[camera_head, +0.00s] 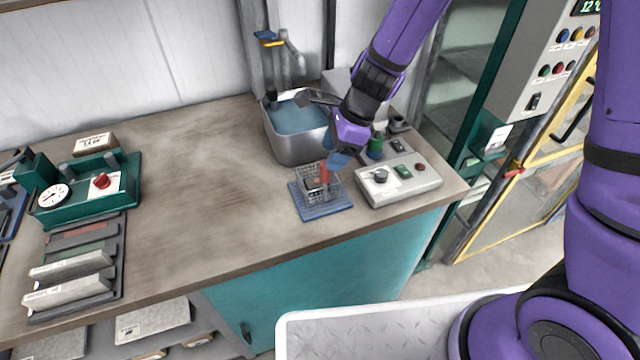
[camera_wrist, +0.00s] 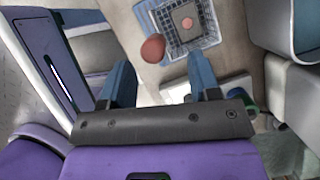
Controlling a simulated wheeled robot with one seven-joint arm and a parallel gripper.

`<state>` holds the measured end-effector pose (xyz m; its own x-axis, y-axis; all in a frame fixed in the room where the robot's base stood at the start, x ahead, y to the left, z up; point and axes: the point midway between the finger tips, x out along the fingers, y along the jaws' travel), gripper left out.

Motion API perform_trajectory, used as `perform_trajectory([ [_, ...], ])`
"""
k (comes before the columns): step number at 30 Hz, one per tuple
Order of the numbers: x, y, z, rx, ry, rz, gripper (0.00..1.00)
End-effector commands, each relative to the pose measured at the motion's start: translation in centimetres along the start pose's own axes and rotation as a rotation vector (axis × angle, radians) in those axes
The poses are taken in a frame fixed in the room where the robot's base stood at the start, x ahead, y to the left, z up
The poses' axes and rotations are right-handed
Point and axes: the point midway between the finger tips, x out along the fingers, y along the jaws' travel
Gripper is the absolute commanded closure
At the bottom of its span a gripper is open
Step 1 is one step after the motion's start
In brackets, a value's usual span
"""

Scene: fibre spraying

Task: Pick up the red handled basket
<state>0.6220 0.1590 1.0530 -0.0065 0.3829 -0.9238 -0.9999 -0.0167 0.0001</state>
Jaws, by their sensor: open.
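The wire basket (camera_head: 308,181) stands on a blue mat (camera_head: 337,209) near the front right of the bench. Its red handle (camera_head: 325,172) rises upright on its right side in the head view. The basket (camera_wrist: 172,44) holds a small reddish piece (camera_wrist: 187,23). In the wrist view the round red handle end (camera_wrist: 153,48) appears between my two blue fingers, just ahead of their tips. My gripper (camera_head: 338,160) is open and empty above the handle, and partly hides its top in the head view. I cannot tell whether a finger touches the handle.
A metal basin of water (camera_head: 297,145) stands close behind the basket. A grey control box (camera_head: 398,180) with knobs sits just to its right. A green device with a dial (camera_head: 85,190) and slotted blocks are at the far left. The bench middle (camera_head: 190,190) is clear.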

Motion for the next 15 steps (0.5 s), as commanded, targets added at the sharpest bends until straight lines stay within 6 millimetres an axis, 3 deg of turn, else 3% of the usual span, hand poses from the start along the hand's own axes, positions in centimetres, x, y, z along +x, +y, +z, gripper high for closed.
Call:
perform_trajectory([
  [9, 3.9, 0.7, 0.0, 0.001, 0.001, 0.003, 0.44],
  [15, 5.1, 0.7, 0.0, -0.001, 0.001, 0.001, 0.44],
])
